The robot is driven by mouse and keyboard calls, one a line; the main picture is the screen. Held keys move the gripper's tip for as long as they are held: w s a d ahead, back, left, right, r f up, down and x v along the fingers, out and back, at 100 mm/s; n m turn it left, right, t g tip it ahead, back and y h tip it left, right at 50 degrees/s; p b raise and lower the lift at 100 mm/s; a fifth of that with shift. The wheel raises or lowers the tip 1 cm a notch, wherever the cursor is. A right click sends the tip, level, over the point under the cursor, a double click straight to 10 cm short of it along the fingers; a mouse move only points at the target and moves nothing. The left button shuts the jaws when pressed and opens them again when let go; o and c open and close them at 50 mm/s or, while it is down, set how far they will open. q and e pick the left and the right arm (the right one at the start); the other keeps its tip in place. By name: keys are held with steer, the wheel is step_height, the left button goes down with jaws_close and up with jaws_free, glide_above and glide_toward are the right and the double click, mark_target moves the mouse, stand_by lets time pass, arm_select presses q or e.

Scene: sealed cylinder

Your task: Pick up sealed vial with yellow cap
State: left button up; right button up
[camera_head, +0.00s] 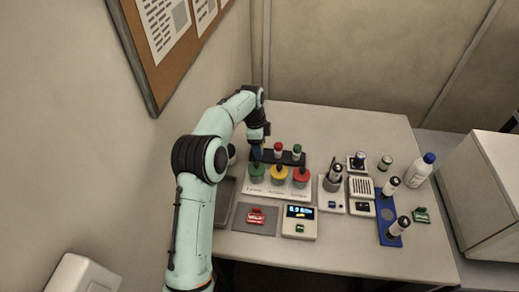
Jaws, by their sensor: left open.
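A black rack (287,160) on the table holds a small vial with a red cap (278,148) and one with a green cap (297,149). I see no small vial with a yellow cap; my left gripper covers the left end of the rack. My left gripper (257,152) points down at that end, open; its fingertips are small and dark, and I cannot tell whether anything stands between them. A larger yellow-topped container (279,171) stands in front of the rack, between a green-topped one (256,169) and a red-topped one (302,174).
A scale (299,222) and a grey mat (243,219) with a red item lie in front. Devices (361,187), a blue rack (383,210) with dark-topped tubes and a white bottle (420,169) stand right. The back right of the table is clear.

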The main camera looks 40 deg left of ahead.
arm_select(q)
steer(key=shift+f, duration=0.7)
steer(key=c, duration=1.1)
steer(key=shift+w+r, duration=0.1)
steer(key=shift+r, duration=0.1)
